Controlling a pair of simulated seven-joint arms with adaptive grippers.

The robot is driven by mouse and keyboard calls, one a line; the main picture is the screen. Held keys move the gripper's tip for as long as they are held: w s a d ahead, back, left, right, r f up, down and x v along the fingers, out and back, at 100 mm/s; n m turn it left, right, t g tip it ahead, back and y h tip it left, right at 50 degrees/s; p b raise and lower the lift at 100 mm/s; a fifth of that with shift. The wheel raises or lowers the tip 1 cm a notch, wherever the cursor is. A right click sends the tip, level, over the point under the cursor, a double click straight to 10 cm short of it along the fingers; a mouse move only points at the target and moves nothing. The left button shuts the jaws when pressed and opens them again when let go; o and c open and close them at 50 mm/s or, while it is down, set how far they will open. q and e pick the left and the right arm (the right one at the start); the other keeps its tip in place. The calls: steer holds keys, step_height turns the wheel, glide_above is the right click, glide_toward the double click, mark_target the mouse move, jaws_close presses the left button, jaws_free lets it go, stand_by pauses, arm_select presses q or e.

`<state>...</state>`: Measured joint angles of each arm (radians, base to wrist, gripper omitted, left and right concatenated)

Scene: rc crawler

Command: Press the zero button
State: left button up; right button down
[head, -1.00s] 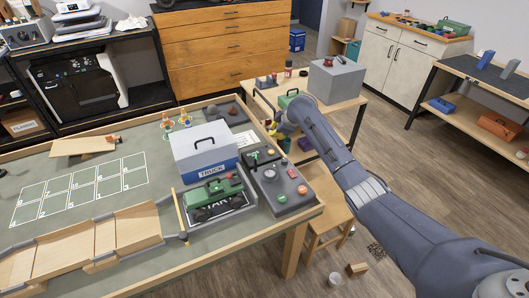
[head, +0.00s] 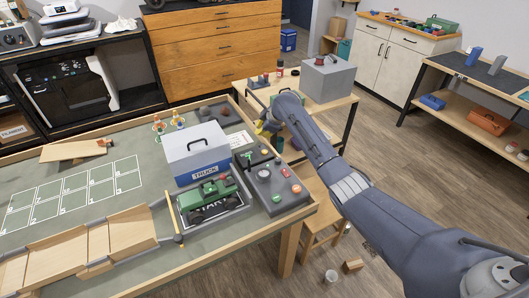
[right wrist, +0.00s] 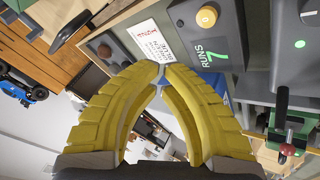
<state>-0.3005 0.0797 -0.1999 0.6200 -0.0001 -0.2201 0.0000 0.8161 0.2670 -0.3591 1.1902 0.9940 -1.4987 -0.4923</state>
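The zero button, a round orange-yellow button (right wrist: 208,16), sits on a dark counter box (right wrist: 190,14) in the right wrist view. The box reads RUNS with a green 7. In the head view the counter box (head: 253,156) is on the table beside the truck case. My right gripper (right wrist: 161,72) has yellow fingers with tips brought together, nothing visible between them. In the wrist view the tips appear below and left of the button, apart from it. In the head view my right gripper (head: 262,127) is above the table's right edge. My left gripper is not in view.
A grey control panel (head: 272,190) with coloured buttons and a lever is near the counter box. A blue-and-white truck case (head: 196,155) and a green truck (head: 209,194) stand left of it. A white sign (right wrist: 152,42) lies near the fingertips.

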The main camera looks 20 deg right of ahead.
mark_target(262, 151)
steer(key=shift+f, duration=3.55)
steer(key=shift+f, duration=0.85)
steer(key=shift+r, duration=0.85)
steer(key=shift+r, duration=2.5)
